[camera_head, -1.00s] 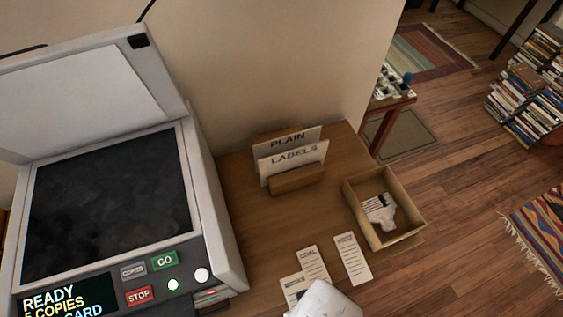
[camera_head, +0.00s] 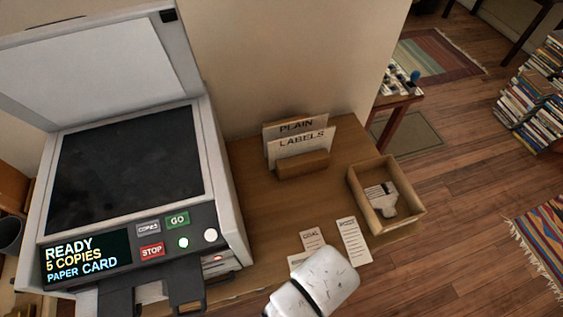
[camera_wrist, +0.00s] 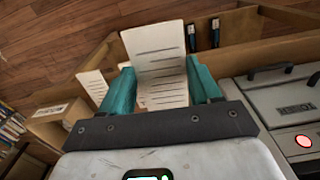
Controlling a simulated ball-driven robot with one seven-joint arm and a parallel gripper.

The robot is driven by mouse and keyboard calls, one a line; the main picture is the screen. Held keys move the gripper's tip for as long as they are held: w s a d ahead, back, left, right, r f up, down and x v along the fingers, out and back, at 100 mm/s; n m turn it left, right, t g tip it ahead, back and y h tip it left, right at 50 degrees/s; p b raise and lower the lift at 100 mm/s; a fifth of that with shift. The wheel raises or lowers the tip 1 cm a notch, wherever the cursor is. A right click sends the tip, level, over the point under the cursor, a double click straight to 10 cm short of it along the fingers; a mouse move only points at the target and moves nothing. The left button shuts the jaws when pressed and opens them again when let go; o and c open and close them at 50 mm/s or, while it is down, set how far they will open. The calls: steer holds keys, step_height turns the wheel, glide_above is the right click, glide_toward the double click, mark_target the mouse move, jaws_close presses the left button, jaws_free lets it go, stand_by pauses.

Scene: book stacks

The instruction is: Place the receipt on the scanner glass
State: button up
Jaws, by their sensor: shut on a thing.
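The scanner glass (camera_head: 130,168) is a dark, bare pane on the grey copier at left, under its raised lid (camera_head: 95,65). Printed paper slips lie on the wooden desk: one headed COAL (camera_head: 312,240), one to its right (camera_head: 354,240), and one partly hidden by my white wrist (camera_head: 315,285). My gripper (camera_wrist: 160,88) shows teal fingers in the wrist view, shut on a lined paper slip (camera_wrist: 158,62) between them. Overlapping paper makes it hard to tell where that slip ends. Another slip (camera_wrist: 92,86) lies to its left. The head view hides the fingers.
A cardboard box (camera_head: 412,208) holding a brush stands right of the slips. A card holder (camera_head: 302,165) with PLAIN and LABELS cards stands behind them. The copier's panel (camera_head: 90,255) has COPIES, GO and STOP buttons. Book stacks (camera_head: 535,95) stand on the floor at right.

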steer(key=w+d+f+m, duration=0.1)
steer(key=w+d, duration=0.5)
steer(key=w, duration=0.3)
steer(key=w+d+f+m, duration=0.1)
steer(key=w+d, duration=0.6)
steer(key=w, duration=0.2)
steer(key=shift+f+m, duration=0.3)
steer(key=shift+s, duration=0.1)
